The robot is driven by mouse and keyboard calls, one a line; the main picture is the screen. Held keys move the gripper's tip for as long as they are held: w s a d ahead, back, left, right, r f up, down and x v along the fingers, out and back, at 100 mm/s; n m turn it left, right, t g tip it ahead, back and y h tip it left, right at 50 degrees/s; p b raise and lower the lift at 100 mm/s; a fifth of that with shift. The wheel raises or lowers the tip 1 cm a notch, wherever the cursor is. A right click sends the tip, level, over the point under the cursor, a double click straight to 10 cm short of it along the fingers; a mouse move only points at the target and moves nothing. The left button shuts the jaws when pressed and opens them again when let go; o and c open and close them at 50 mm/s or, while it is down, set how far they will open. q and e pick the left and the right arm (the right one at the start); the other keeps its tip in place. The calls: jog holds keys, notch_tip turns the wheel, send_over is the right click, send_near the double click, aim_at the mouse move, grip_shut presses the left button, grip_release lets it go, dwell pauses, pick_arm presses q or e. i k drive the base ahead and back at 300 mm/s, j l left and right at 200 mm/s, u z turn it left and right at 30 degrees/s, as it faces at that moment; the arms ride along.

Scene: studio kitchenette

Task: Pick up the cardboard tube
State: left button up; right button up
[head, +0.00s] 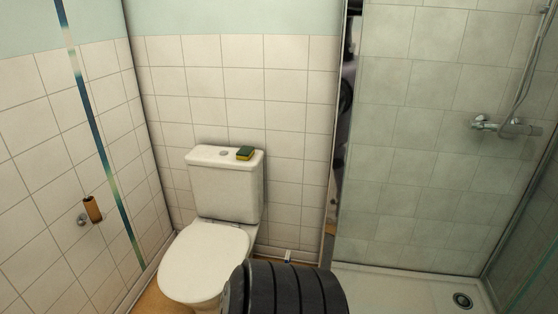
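The cardboard tube (92,209) is a short brown cylinder on the tiled left wall. It sits at a small metal holder (82,219), left of the toilet and a little above seat height. It stands nearly upright, slightly tilted. I cannot tell how it is fixed to the holder. Neither of my grippers is in the head view.
A white toilet (205,262) with its lid down stands in the corner. A shower tray (395,290) is at the right. A dark ribbed shape, unclear what, blocks the bottom centre.

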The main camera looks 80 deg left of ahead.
aim_at(92, 209)
jog(key=u, duration=4.1)
jog(key=i+j, duration=0.3)
jog(key=j, duration=0.1)
